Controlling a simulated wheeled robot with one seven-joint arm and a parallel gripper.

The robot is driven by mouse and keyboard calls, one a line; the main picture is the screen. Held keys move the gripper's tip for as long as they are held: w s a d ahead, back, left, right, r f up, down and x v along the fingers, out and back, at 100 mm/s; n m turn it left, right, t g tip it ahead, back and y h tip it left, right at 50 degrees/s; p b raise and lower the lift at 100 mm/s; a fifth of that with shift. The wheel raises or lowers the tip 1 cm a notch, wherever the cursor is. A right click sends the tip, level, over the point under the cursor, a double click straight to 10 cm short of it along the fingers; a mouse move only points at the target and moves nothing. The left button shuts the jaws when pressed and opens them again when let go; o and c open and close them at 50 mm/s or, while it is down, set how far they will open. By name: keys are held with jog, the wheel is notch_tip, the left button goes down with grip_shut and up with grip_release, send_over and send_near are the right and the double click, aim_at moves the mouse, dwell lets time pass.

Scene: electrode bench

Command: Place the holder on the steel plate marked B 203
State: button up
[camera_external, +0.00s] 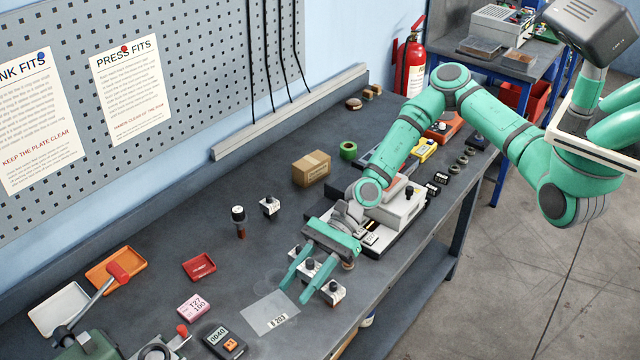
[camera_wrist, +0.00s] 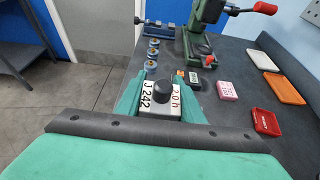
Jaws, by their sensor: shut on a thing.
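The steel plate (camera_external: 270,312) is a thin pale sheet lying flat on the bench, with a tag reading B 203 at its lower right. My gripper (camera_external: 295,291) is shut on a small light holder (camera_external: 310,265) with a black knob, just right of and behind the plate. In the wrist view the holder (camera_wrist: 160,105) sits between my fingers, knob towards the camera, with labels that look like J 242 and 20 h. I cannot tell whether it is clear of the bench. Similar holders stand close on either side, one at the right (camera_external: 333,291) and one at the left (camera_external: 296,251).
A meter (camera_external: 222,341), a pink block (camera_external: 193,306) and a red tray (camera_external: 199,267) lie left of the plate. A dark cylinder (camera_external: 239,222) and another holder (camera_external: 269,206) stand behind. A green press (camera_wrist: 205,35) is at the bench end. The bench's front edge is close.

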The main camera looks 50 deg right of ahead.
aim_at(260, 321)
jog(key=w+a+f, duration=0.1)
jog(key=w+f, duration=0.1)
jog(key=w+a+f, duration=0.4)
jog(key=shift+w+a+f, duration=0.2)
jog(key=shift+w+f, duration=0.1)
jog(key=shift+w, duration=0.1)
jog(key=shift+w+a+f, duration=0.25)
jog(key=shift+w+f, duration=0.05)
jog(key=shift+f, duration=0.15)
jog(key=shift+w+a+f, duration=0.2)
jog(key=shift+w+f, duration=0.1)
jog(key=shift+f, duration=1.55)
jog(key=shift+f, duration=0.15)
jog(key=o, duration=1.3)
